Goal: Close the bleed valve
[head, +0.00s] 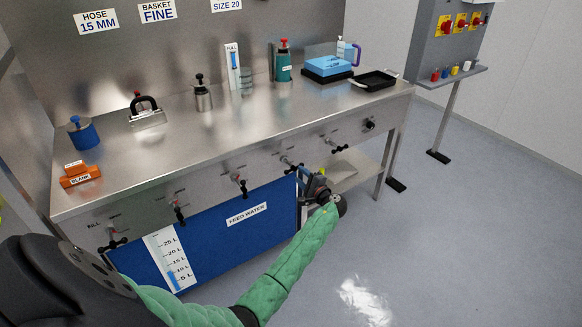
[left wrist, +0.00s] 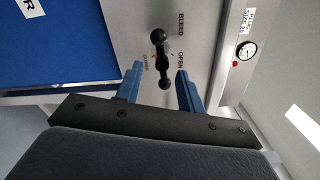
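The bleed valve has a black bar handle with round ends (left wrist: 160,60). In the left wrist view its bar runs nearly up and down the picture, beside the printed words BLEED and OPEN. In the head view it seems to be the rightmost black handle (head: 335,147) on the bench front. My left gripper (left wrist: 157,82) is open, its two blue fingers either side of the handle's lower end, with gaps on both sides. In the head view my left gripper (head: 312,182) is just below the bench front. My right gripper is not in view.
Several similar black handles line the bench front to the left, above the blue feed water panel (head: 205,250). A round gauge (left wrist: 246,50) is right of the bleed valve. A lower shelf (head: 352,168) is behind my left gripper. The floor in front is clear.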

